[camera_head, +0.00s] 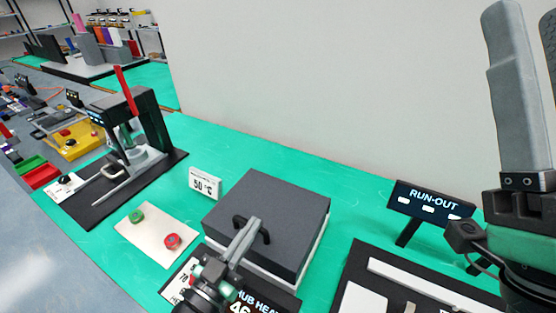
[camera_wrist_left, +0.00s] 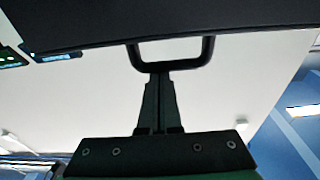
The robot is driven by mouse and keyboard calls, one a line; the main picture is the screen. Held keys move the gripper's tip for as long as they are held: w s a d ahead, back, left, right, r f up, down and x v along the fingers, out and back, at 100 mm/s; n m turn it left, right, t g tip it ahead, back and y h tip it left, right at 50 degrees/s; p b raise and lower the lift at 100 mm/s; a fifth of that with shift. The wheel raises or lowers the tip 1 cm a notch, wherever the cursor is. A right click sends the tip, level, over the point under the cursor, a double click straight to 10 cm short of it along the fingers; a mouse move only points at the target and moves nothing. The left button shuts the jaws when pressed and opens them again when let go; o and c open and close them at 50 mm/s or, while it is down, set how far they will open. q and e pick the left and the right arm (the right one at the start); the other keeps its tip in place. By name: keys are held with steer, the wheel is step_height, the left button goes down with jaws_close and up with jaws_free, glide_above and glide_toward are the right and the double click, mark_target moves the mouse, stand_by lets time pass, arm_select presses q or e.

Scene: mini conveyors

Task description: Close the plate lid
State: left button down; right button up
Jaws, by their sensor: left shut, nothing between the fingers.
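The plate lid (camera_head: 290,205) is a dark grey slab with a black bar handle (camera_head: 266,236). In the head view it lies down over a pale base (camera_head: 314,255), which shows along its right side. My left gripper (camera_head: 256,222) reaches in from the bottom. Its fingers are shut with nothing between them, and the tips are at the handle. In the left wrist view the closed fingertips (camera_wrist_left: 160,75) meet the bar of the handle (camera_wrist_left: 186,64) in the picture, and the dark lid (camera_wrist_left: 90,25) fills the top. Whether they touch is unclear. My right gripper (camera_head: 520,95) stands upright at the right edge, partly cut off.
A panel with a green and a red button (camera_head: 150,236) and a "50 °C" sign (camera_head: 205,185) stand left of the lid. A RUN-OUT display (camera_head: 430,203) stands to the right. A press with a red lever (camera_head: 125,90) is farther left. Green tabletop (camera_head: 250,150) is clear behind the lid.

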arm_select(q)
steer(key=r+p, duration=0.1)
steer(key=r, duration=0.2)
steer(key=r+p, duration=0.1)
steer(key=shift+w+d+r+p, duration=0.2)
steer(key=shift+w+r+p, duration=0.05)
steer(key=shift+r+p, duration=0.1)
steer(key=s+a+f, duration=0.1)
steer(key=s, duration=0.1)
steer(key=s+a+f+b, duration=0.1)
steer(key=s+a+f, duration=0.2)
steer(key=s+f, duration=0.1)
steer(key=shift+s+a+f, duration=0.1)
steer(key=shift+s+a, duration=0.1)
steer(key=shift+s+a+f, duration=0.15)
steer(key=shift+s+a, duration=0.15)
steer(key=shift+s, duration=0.15)
